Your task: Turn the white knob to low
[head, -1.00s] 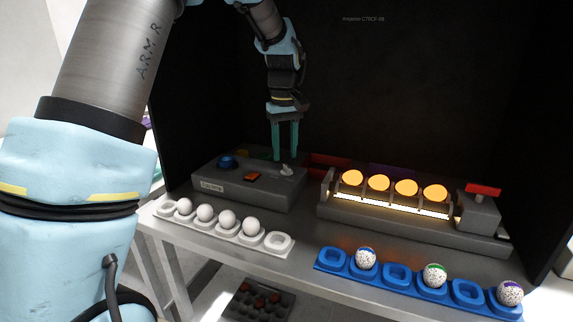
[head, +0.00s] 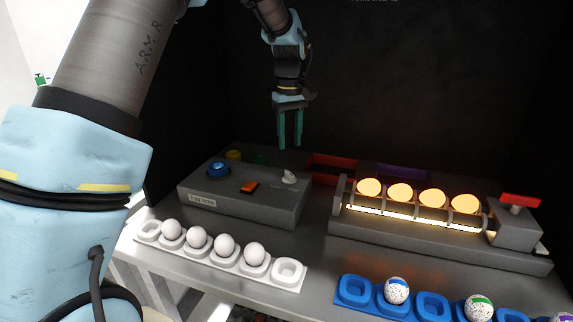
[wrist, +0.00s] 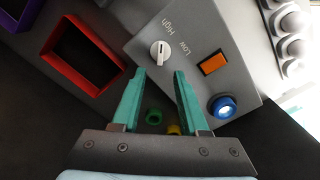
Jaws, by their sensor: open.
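The white knob (head: 289,177) stands on top of the grey control box (head: 240,205), near its right end. In the wrist view the knob (wrist: 160,52) lies just ahead of the fingertips, beside the printed words High and Low. Its ridge runs roughly up and down in that picture; which word it points to is not clear. My gripper (head: 290,147) hangs above and apart from the box, with green fingers pointing down. In the wrist view my gripper (wrist: 160,73) is open and empty, its fingertips to either side of a line toward the knob.
The box also bears an orange switch (head: 249,188) and a blue button (head: 218,169). A white tray (head: 289,272) with several eggs lies in front. A lit grey station (head: 400,230) stands right. Red (head: 333,168) and purple (head: 405,173) bins lie behind it.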

